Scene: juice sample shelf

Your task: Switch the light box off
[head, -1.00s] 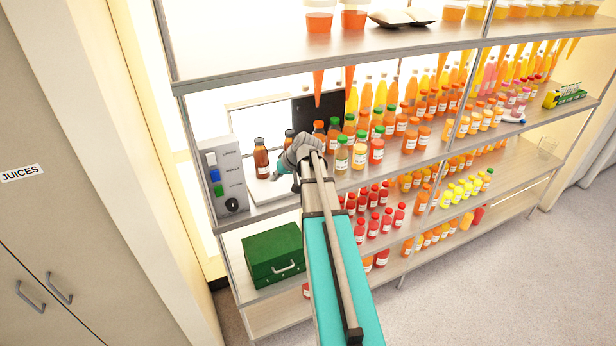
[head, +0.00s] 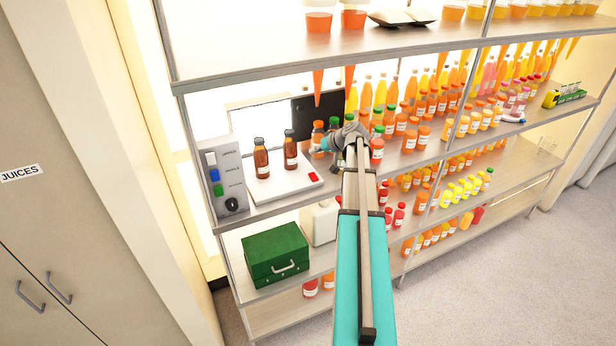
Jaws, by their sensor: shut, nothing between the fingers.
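A grey control box (head: 223,184) stands at the left end of the middle shelf. Its front has a white switch (head: 211,159), a blue switch (head: 214,175), a green switch (head: 218,190) and a black knob (head: 232,204); the labels are too small to read. Beside it lies a flat white box (head: 268,188) with a red button (head: 313,176). Which of these is the light box's switch I cannot tell. My gripper (head: 322,149) is shut and empty, right of the flat box, in front of juice bottles and partly hiding them.
Two dark brown bottles (head: 261,158) stand on the flat box, with a bright panel (head: 262,116) and a dark panel (head: 318,106) behind. Juice bottles crowd the shelf to the right. A green case (head: 275,255) and a white container (head: 318,222) are below. The upper shelf overhangs.

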